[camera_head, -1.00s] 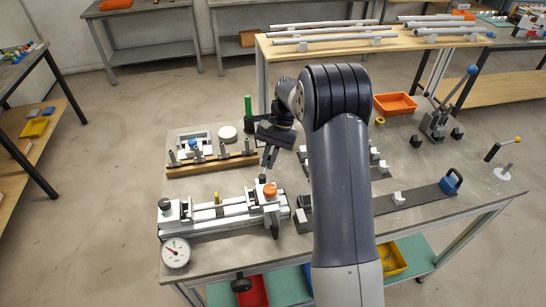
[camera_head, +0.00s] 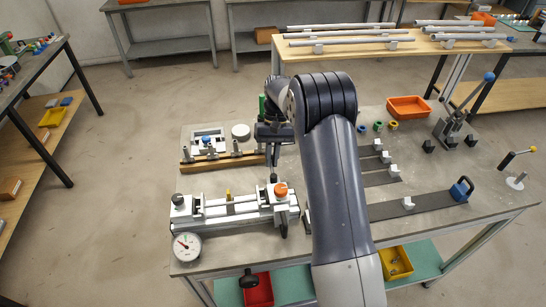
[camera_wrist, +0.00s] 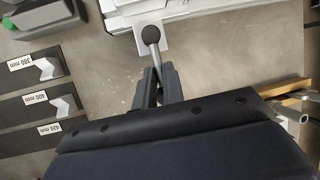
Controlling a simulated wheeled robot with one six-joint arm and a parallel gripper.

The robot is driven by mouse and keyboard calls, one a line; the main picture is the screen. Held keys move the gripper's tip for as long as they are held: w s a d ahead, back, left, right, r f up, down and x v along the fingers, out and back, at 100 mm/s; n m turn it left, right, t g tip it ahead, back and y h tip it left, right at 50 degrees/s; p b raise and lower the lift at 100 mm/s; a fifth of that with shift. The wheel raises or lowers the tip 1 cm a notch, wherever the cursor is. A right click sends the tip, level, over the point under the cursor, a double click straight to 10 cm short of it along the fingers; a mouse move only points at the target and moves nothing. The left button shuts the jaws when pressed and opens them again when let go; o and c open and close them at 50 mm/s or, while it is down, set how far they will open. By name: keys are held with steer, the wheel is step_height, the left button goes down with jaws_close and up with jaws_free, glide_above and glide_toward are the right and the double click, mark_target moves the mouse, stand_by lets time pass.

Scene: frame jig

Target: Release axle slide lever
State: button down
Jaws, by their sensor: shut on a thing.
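The slide fixture (camera_head: 232,209) lies along the front left of the bench, a pale rail with dark clamps and an orange knob (camera_head: 281,190) at its right end. In the wrist view, a grey metal lever (camera_wrist: 154,54) with a dark round knob (camera_wrist: 151,34) runs from the pale fixture block towards my fingers. My gripper (camera_wrist: 158,84) is shut on the lever, its fingertips close together around the rod. In the head view my gripper (camera_head: 273,176) is just behind the orange knob, and the lever cannot be made out clearly there.
A dial gauge (camera_head: 187,246) sits at the fixture's left front. A wooden rack with metal pins (camera_head: 222,160) stands behind the fixture. Dark length gauge strips (camera_head: 412,206) lie to the right of my arm. An orange bin (camera_head: 408,107) is at the back right.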

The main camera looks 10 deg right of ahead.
stand_by(0.3)
steer(key=c, duration=1.5)
jaws_free()
steer(key=b+v, duration=0.1)
steer(key=v, duration=0.6)
steer(key=shift+r, duration=0.3)
steer(key=shift+w, duration=0.1)
steer(key=p+x, duration=0.1)
steer(key=x, duration=0.6)
steer(key=shift+f, duration=0.3)
